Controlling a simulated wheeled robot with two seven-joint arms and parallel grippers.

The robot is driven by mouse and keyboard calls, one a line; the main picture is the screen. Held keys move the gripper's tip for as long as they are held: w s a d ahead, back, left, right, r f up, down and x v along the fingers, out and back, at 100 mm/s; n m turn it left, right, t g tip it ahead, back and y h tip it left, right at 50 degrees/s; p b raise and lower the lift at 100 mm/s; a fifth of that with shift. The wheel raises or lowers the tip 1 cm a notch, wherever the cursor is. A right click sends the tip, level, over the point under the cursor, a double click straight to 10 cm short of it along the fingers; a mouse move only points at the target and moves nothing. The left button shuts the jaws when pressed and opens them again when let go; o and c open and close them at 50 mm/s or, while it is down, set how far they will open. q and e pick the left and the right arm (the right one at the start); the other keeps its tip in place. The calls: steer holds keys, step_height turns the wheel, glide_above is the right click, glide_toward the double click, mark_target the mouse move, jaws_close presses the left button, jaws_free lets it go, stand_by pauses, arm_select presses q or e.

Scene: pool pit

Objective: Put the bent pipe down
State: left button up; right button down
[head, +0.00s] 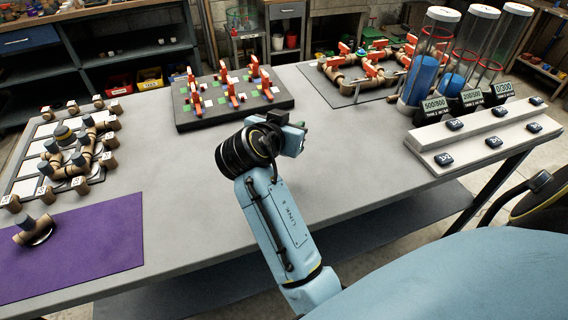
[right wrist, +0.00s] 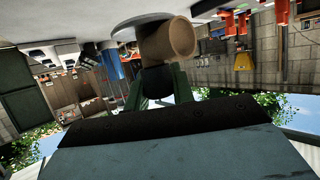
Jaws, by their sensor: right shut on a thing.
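My right gripper (head: 292,136) reaches out over the middle of the grey table, its jaws mostly hidden by the wrist in the head view. In the right wrist view its two green fingers (right wrist: 161,82) are shut on a bent pipe (right wrist: 172,40), a tan-brown elbow with a round open end and a pale disc beside it. The held pipe is hidden in the head view; I cannot tell its height above the table. Another brown bent pipe (head: 36,232) with a grey end lies on the purple mat (head: 90,258). My left gripper is not in view.
The table (head: 195,195) is bare between the mat and my right arm. A pipe board (head: 22,168) stands at left, a dark board with red valves (head: 240,112) behind, another pipe board (head: 345,98) farther back. Clear tubes (head: 425,60) and a white button panel (head: 480,135) stand right.

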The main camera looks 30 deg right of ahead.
step_height(320, 180, down, 5)
steer(key=shift+f+b, duration=0.1)
steer(key=shift+b, duration=0.2)
step_height(320, 180, down, 2)
steer(key=shift+f, duration=0.2)
steer(key=shift+f+b, duration=0.3)
steer(key=shift+f, duration=0.1)
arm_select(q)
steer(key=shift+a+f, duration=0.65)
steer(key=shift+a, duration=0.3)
arm_select(e)
steer(key=shift+f, duration=0.1)
steer(key=shift+f, duration=0.15)
steer(key=c, duration=1.2)
jaws_free()
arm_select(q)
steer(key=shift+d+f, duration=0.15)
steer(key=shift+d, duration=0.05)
